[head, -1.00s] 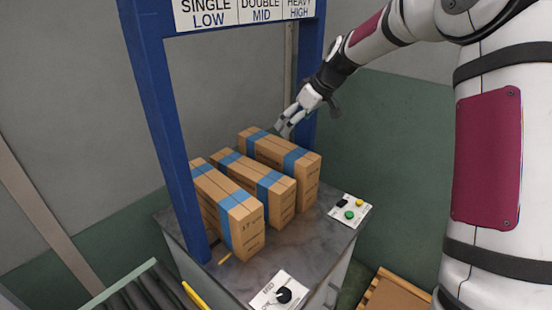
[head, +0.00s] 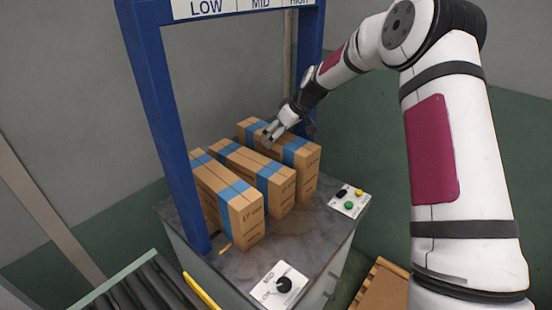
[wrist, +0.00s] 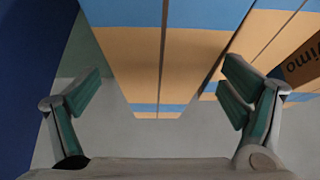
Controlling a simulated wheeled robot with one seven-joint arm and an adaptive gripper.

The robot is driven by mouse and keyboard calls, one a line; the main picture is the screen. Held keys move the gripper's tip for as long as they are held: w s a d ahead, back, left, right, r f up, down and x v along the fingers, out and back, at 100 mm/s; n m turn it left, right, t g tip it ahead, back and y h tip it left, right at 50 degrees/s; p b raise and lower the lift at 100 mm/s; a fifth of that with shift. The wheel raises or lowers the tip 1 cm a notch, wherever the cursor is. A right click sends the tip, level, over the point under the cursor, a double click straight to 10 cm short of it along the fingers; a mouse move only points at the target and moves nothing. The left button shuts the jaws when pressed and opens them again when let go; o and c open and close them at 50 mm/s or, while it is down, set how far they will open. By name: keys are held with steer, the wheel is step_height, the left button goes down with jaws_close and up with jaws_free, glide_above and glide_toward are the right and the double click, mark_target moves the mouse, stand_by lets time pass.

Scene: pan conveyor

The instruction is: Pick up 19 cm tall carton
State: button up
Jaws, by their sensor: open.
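Three brown cartons with blue tape stand upright in a row on the grey table (head: 290,245). The front carton (head: 230,205) has a label that seems to read 17 cm. The middle carton (head: 258,175) and the back carton (head: 300,165) have print too small to read, so I cannot tell which is 19 cm; the back one looks tallest.
A blue frame (head: 165,130) stands around the row, its left post beside the front carton. A button panel (head: 349,201) and a dial panel (head: 280,290) sit on the table's edges. A roller conveyor (head: 140,295) lies front left, a wooden pallet (head: 380,288) front right.

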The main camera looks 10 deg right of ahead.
steer(key=shift+x, duration=0.85)
steer(key=shift+r, duration=0.1)
steer(key=c, duration=2.1)
